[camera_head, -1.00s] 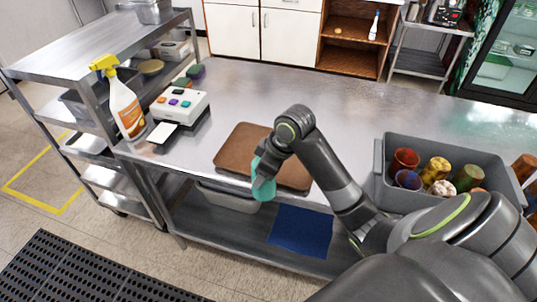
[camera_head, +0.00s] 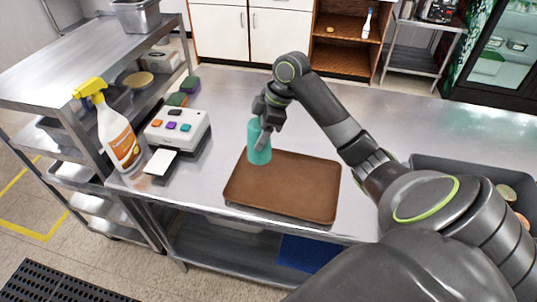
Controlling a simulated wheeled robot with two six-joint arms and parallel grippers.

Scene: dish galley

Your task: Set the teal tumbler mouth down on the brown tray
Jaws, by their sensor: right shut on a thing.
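The brown tray (camera_head: 285,190) lies flat and empty on the steel counter, near its front edge. My right gripper (camera_head: 264,128) is shut on the teal tumbler (camera_head: 259,146), gripping it at its upper right side. The tumbler looks roughly upright at the tray's far left edge. I cannot tell whether it touches the tray or hangs above it, nor which end is its mouth. My left gripper is not in view.
A grey bin (camera_head: 469,172) with cups stands at the right, partly behind my arm. A white button box (camera_head: 178,130) with a white card and a spray bottle (camera_head: 115,133) stand left of the tray. The counter behind the tray (camera_head: 225,95) is clear.

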